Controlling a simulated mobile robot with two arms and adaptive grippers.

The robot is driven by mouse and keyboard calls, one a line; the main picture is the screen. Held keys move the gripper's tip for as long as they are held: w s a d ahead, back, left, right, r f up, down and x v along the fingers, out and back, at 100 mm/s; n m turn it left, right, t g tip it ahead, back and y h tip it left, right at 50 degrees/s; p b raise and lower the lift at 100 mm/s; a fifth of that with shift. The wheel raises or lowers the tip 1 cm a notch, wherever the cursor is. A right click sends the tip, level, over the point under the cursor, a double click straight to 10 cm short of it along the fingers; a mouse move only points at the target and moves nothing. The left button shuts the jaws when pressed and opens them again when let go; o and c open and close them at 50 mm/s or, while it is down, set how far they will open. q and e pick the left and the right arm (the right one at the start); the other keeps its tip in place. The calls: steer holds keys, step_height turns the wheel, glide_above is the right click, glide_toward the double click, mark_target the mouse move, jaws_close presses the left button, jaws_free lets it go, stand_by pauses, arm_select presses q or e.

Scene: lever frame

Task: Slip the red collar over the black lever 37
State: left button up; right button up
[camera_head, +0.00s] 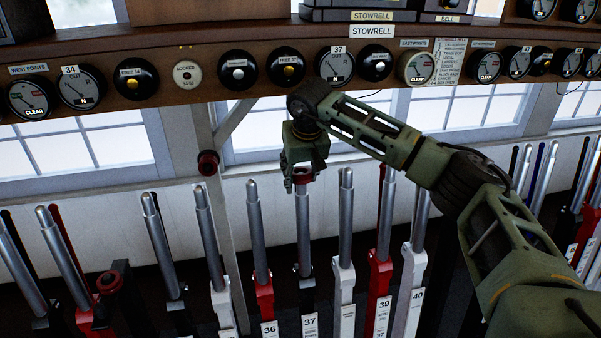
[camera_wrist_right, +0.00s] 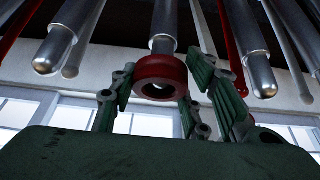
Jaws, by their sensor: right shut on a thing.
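The red collar (camera_wrist_right: 160,70) is a thick ring held between the fingers of my right gripper (camera_wrist_right: 150,98). In the head view my right gripper (camera_head: 302,180) is above the lever row, and the collar (camera_head: 303,173) shows partly beneath it. The black lever 37 (camera_head: 306,290) has a silver shaft, a black lower part and a white 37 plate. Its shaft (camera_wrist_right: 163,42) runs up to the collar, in line with the ring's hole. The collar is at the shaft's top end; how far the tip is inside cannot be told. My left gripper is not in view.
Neighbouring levers stand close on both sides, such as lever 36 (camera_head: 265,298) and lever 39 (camera_head: 380,280). A shelf with dials (camera_head: 335,65) runs above. A red-ringed knob (camera_head: 208,163) is on the white post. A dark block with a red ring (camera_head: 115,282) is at lower left.

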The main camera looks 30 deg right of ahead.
mark_target(303, 175)
steer(key=shift+s+f+b, duration=0.2)
steer(key=shift+f+b, duration=0.4)
steer(key=shift+f, duration=0.45)
steer(key=o, duration=1.1)
steer(key=shift+o, duration=1.1)
steer(key=shift+p+v, duration=1.8)
steer(key=shift+v, duration=1.4)
steer(key=shift+p+v, duration=0.5)
steer(key=shift+v, duration=0.8)
steer(key=shift+s+a, duration=0.1)
